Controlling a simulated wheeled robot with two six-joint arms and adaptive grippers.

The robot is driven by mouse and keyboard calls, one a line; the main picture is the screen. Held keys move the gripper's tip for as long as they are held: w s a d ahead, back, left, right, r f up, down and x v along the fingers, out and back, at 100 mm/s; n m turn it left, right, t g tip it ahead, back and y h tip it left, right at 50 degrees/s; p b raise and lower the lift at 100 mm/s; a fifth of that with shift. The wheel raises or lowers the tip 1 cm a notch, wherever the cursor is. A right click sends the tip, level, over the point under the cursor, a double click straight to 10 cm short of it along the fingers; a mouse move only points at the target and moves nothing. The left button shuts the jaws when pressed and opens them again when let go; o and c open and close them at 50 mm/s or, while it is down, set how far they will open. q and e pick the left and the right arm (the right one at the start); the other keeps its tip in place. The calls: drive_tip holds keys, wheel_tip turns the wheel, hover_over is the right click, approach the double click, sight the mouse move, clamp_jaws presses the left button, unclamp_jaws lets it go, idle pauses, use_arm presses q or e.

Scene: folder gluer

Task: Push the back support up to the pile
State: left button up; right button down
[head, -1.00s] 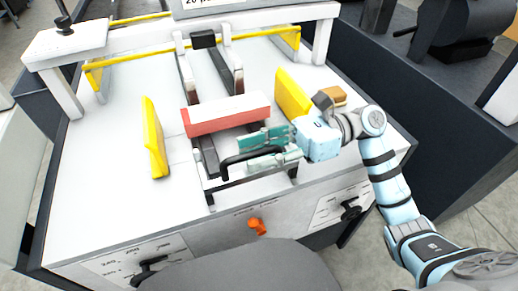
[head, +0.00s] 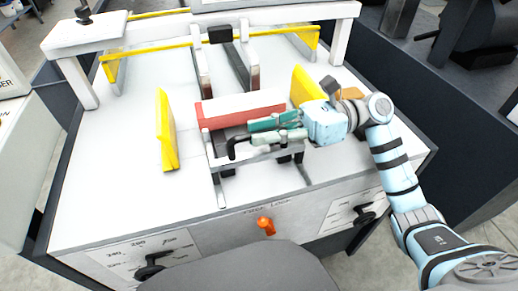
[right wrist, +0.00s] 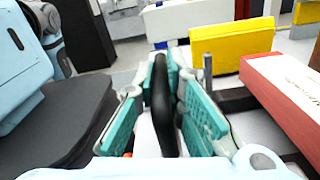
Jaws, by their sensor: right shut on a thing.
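The pile (head: 240,110), a long block with a white top and red front face, lies across the two rails in the head view. It also shows at the right of the right wrist view (right wrist: 285,105). The back support, with its black handle (head: 236,146), stands on the rails just in front of the pile. My right gripper (head: 275,134) is shut on the black handle; its teal fingers lie on both sides of the handle in the right wrist view (right wrist: 160,105). The gripper partly hides the support, so I cannot tell whether it touches the pile. My left gripper is not in view.
Yellow side plates stand left (head: 166,132) and right (head: 306,86) of the pile. A small brown block (head: 351,93) lies behind my right wrist. A white crossbar frame (head: 280,15) spans the back. An orange knob (head: 265,225) sits on the front panel. The left tabletop is clear.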

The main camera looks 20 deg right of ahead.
drive_tip(key=shift+w, duration=0.15)
drive_tip(key=c, duration=1.7)
unclamp_jaws()
drive_tip(key=shift+o, duration=0.2)
drive_tip(key=shift+d, duration=0.1)
drive_tip(key=d, duration=1.2)
drive_tip(key=shift+s, duration=0.2)
